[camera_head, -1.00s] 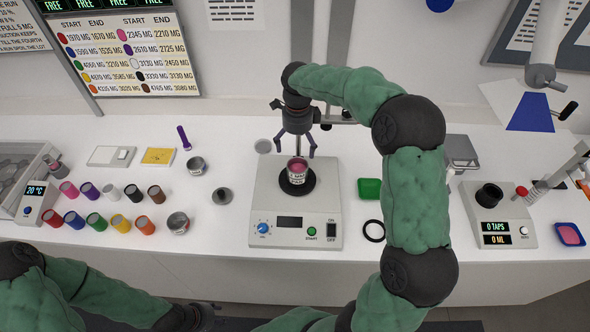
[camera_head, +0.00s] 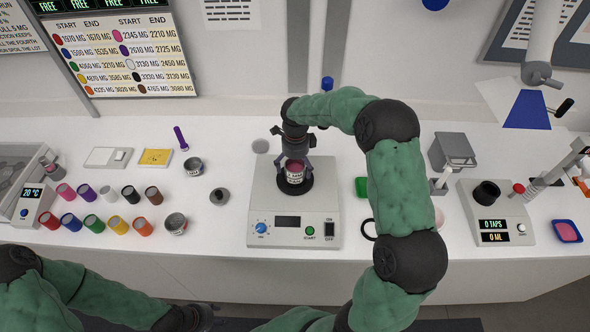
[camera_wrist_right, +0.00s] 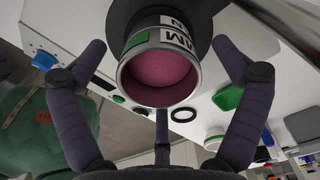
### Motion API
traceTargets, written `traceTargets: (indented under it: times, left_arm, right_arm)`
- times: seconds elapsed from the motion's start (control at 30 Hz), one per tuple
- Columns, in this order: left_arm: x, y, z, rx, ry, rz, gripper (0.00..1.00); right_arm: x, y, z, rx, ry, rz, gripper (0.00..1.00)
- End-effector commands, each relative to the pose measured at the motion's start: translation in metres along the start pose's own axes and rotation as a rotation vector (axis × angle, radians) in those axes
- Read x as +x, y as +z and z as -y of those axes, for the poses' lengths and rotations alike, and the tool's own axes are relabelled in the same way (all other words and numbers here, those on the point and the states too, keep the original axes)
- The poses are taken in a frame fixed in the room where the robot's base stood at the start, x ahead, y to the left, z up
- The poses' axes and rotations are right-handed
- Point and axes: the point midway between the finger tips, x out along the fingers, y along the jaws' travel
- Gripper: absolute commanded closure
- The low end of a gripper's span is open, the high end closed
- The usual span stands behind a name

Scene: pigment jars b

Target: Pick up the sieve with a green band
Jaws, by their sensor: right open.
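A pale round thing with a green band (camera_wrist_right: 214,137), probably the sieve, shows in the right wrist view beyond a black ring. In the head view a pale round shape (camera_head: 439,218) shows partly behind my right arm. The right wrist view shows this cup (camera_wrist_right: 160,72) between the fingers. My left gripper (camera_head: 190,318) is low at the front edge, its jaws unclear.
Several colored jars (camera_head: 95,222) stand left. A tap counter (camera_head: 497,225) stands right.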

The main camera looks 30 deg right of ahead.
Motion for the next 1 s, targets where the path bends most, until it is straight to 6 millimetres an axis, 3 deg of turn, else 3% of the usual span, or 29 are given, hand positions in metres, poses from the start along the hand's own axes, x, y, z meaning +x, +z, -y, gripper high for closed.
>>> traceTargets:
  times: [0.17,0.3,0.4,0.77,1.0]
  left_arm:
    - [0.0,0.0,0.0,0.0,0.0,0.0,0.6]
    - [0.0,0.0,0.0,0.0,0.0,0.0,0.6]
    - [0.0,0.0,0.0,0.0,0.0,0.0,0.6]
    - [0.0,0.0,0.0,0.0,0.0,0.0,0.6]
    - [-0.001,0.0,0.0,0.0,0.0,0.0,0.6]
  right_arm:
    - [0.0,0.0,0.0,0.0,0.0,0.0,0.03]
    - [0.0,0.0,0.0,0.0,0.0,0.0,0.42]
    - [0.0,0.0,0.0,0.0,0.0,0.0,0.66]
    - [-0.002,0.0,0.0,0.0,0.0,0.0,0.66]
    - [-0.021,0.001,0.001,0.0,-0.003,0.002,0.66]
